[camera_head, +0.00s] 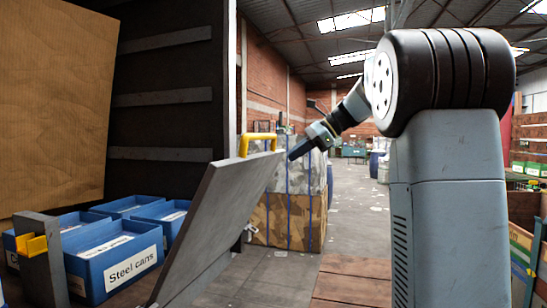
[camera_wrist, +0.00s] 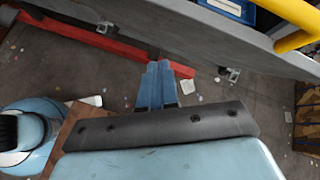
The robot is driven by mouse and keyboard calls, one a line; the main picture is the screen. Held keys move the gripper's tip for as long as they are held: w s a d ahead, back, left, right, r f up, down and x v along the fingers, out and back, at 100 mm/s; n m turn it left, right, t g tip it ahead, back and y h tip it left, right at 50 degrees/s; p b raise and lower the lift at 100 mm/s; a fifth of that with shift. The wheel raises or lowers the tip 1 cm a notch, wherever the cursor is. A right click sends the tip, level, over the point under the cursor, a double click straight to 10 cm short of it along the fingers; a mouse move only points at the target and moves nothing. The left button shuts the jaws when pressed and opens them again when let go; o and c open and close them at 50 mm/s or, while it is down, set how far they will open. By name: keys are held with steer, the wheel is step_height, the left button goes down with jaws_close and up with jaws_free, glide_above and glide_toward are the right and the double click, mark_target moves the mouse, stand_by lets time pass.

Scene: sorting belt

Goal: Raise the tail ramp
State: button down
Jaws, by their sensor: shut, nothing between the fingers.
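The tail ramp (camera_head: 215,220) is a grey panel that stands tilted, partly raised, in front of the dark cargo body. A yellow handle (camera_head: 258,139) sits on its upper edge. In the wrist view the ramp (camera_wrist: 200,22) crosses the top, with the yellow handle (camera_wrist: 300,27) at the upper right. My gripper (camera_head: 292,155) is just right of the ramp's upper edge, a little below the handle. Its blue fingers (camera_wrist: 158,66) are together with nothing between them. They look close to the ramp's outer face, but I cannot tell whether they touch it.
Blue bins (camera_head: 118,256), one labelled "Steel cans", stand inside the cargo body. A grey post with a yellow catch (camera_head: 32,245) stands at the left. Strapped bales (camera_head: 292,215) stand behind my gripper. A red bar (camera_wrist: 95,37) lies below the ramp. Open floor extends beyond the bales.

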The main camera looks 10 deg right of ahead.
steer(key=d+m+t+y, duration=0.2)
steer(key=d+m+t, duration=0.2)
steer(key=d+m, duration=0.25)
glide_toward(263, 158)
step_height(263, 158, down, 4)
steer(key=w+a, duration=0.1)
steer(key=a, duration=0.1)
steer(key=shift+w+a+r, duration=0.25)
steer(key=shift+w+a, duration=0.1)
steer(key=shift+a, duration=0.15)
steer(key=shift+w+a+r, duration=0.2)
steer(key=shift+w+a, duration=0.15)
steer(key=shift+a, duration=0.2)
steer(key=shift+w+a+r, duration=0.4)
steer(key=shift+a, duration=0.15)
